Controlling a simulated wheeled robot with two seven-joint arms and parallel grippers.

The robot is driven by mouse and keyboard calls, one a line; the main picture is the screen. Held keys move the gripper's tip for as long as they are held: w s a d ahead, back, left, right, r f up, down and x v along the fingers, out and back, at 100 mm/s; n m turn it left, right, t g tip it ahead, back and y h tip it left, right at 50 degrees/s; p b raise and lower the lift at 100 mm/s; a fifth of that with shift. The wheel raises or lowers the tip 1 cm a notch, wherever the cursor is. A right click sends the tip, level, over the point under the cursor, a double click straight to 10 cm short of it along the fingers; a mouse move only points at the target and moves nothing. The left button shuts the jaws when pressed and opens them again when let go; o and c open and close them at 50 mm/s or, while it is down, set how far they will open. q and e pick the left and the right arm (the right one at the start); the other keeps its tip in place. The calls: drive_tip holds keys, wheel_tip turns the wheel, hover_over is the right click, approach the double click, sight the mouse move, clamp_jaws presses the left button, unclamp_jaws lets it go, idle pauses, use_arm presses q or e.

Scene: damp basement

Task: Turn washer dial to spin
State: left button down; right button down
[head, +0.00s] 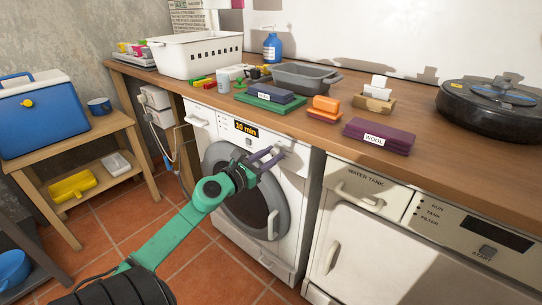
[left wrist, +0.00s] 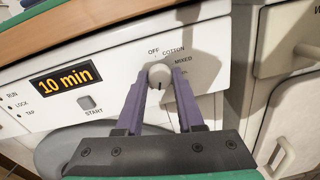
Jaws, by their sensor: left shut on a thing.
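The white washer (head: 295,190) stands under the wooden counter, its round door shut. Its dial (left wrist: 159,75) is a pale round knob right of the START button (left wrist: 90,103). OFF, COTTON and MIXED show around the dial; a further label is partly hidden by a finger. A dark mark on the knob points toward the bottom of the left wrist view. The display (left wrist: 66,81) reads 10 min. My left gripper (head: 275,156) is shut on the dial, one purple finger on each side; it also shows in the left wrist view (left wrist: 159,78). My right gripper is out of view.
A second white machine (head: 400,240) with a water tank drawer stands to the right. The counter (head: 420,140) above holds a white basket (head: 190,57), folded cloths and a black round robot vacuum (head: 500,108). A low wooden table (head: 75,138) stands left.

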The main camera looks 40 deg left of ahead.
use_arm(q)
drive_tip(key=c, duration=0.5)
unclamp_jaws()
drive_tip(key=shift+c, duration=0.2)
drive_tip(key=shift+s+f, duration=0.15)
drive_tip(key=shift+s, duration=0.2)
drive_tip(key=s+b, duration=0.2)
drive_tip(key=s, duration=1.2)
drive_tip(key=shift+r, duration=0.25)
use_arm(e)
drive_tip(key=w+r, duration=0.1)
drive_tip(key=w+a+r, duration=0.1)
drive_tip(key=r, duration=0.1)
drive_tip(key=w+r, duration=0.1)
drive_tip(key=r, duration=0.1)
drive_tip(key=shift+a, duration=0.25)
use_arm(q)
drive_tip(key=shift+w+a, duration=0.1)
drive_tip(key=shift+a, duration=0.1)
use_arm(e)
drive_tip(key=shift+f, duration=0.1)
